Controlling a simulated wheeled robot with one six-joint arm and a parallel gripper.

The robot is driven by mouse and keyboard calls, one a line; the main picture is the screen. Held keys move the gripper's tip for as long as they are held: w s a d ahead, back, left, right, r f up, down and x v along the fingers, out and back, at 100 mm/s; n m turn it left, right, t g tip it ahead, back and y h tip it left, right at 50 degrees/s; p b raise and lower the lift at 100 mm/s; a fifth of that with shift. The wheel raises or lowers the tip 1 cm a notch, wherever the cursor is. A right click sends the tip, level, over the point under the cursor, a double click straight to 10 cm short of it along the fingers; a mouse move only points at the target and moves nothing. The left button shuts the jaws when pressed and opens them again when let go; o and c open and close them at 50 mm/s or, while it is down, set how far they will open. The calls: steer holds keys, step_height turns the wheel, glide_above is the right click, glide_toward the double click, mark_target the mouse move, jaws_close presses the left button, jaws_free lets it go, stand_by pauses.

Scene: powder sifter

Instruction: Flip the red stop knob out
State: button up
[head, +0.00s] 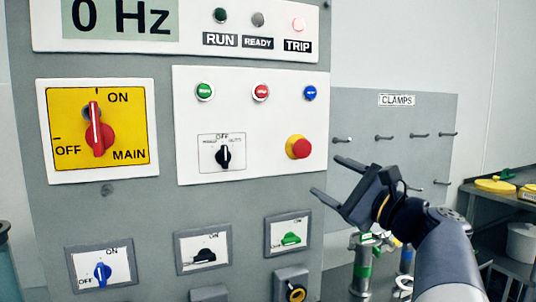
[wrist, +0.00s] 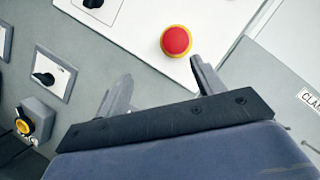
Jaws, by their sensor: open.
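The red stop knob (head: 299,147) is a round red mushroom head on a yellow base, at the lower right of the white control plate (head: 265,88). It also shows in the wrist view (wrist: 176,41), just beyond my fingertips and nearer the right finger. My gripper (head: 330,178) is open and empty, to the right of and below the knob, with its fingers pointing toward the panel. In the wrist view my gripper (wrist: 160,73) has its two fingers well apart, and neither appears to touch the knob.
A black rotary selector (head: 223,156) is left of the knob, and three small buttons sit above. A red main switch (head: 98,134) is on a yellow plate at left. A green switch (head: 291,239) is below. A clamp board (head: 430,120) with pegs stands at right.

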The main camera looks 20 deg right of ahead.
mark_target(305, 149)
steer(key=shift+m+t, duration=0.3)
steer(key=shift+t, duration=0.2)
steer(key=p+x, duration=0.1)
steer(key=x, duration=0.2)
steer(key=d+r+p+x, duration=0.1)
steer(key=x, duration=0.2)
steer(key=r+p+x, duration=0.1)
steer(key=x, duration=0.2)
steer(key=shift+w+d, duration=0.1)
steer(key=shift+w, duration=0.05)
steer(key=shift+w+a+p, duration=0.2)
steer(key=shift+w+p, duration=0.15)
steer(key=shift+w, duration=0.3)
steer(key=shift+c, duration=0.2)
